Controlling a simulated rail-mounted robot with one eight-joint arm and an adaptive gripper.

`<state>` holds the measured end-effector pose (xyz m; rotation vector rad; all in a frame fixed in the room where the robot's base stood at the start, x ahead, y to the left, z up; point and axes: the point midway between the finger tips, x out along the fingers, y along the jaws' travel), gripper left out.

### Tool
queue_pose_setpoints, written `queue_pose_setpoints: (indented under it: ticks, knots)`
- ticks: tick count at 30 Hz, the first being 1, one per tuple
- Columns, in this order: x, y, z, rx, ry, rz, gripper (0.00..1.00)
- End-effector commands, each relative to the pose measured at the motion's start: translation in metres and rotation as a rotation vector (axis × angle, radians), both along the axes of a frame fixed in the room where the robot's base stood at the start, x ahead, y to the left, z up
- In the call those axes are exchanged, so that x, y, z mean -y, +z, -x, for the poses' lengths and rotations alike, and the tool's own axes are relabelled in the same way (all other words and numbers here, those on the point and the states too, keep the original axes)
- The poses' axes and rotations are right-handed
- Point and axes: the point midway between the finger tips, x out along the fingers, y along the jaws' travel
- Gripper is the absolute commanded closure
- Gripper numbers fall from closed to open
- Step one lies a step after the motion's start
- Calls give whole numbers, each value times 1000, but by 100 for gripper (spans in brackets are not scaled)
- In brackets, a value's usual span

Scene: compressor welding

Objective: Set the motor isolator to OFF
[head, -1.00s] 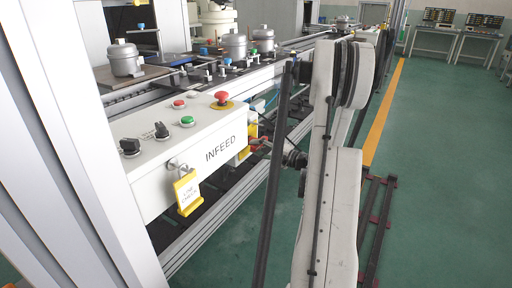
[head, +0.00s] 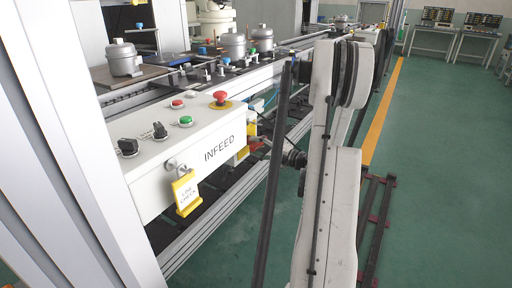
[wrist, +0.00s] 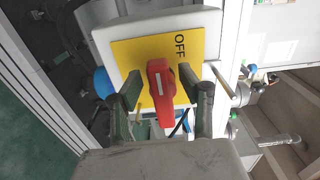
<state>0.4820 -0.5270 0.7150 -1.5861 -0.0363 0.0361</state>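The motor isolator shows in the wrist view as a red handle (wrist: 159,84) with a white line, on a yellow plate (wrist: 128,54) fixed to a pale box (wrist: 108,35). The word OFF reads sideways at the plate's upper right. The handle lies roughly upright in this view, its long end toward my gripper. My gripper (wrist: 160,90) is open, one finger on each side of the handle. Gaps seem to show on both sides; contact cannot be made out. In the head view the yellow plate (head: 252,130) is mostly hidden beyond the INFEED box.
The white INFEED box (head: 219,149) carries black knobs, green and red buttons, a red emergency stop (head: 220,97) and a hanging yellow tag (head: 186,194). Compressors (head: 124,60) stand on the conveyor behind. A blue round part (wrist: 104,82) sits beside the plate.

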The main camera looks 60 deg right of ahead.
Motion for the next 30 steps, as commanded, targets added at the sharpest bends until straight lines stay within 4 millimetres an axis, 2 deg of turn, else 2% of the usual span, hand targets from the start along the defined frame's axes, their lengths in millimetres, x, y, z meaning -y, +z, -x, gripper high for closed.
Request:
queue_pose_setpoints:
  ticks: [5, 18, 24, 30]
  knots:
    - [2, 0, 18, 0, -3, 0, 62]
    - [6, 0, 100, 0, -5, 0, 62]
    - [7, 0, 117, 0, -4, 0, 62]
    - [7, 0, 120, 0, -3, 0, 62]
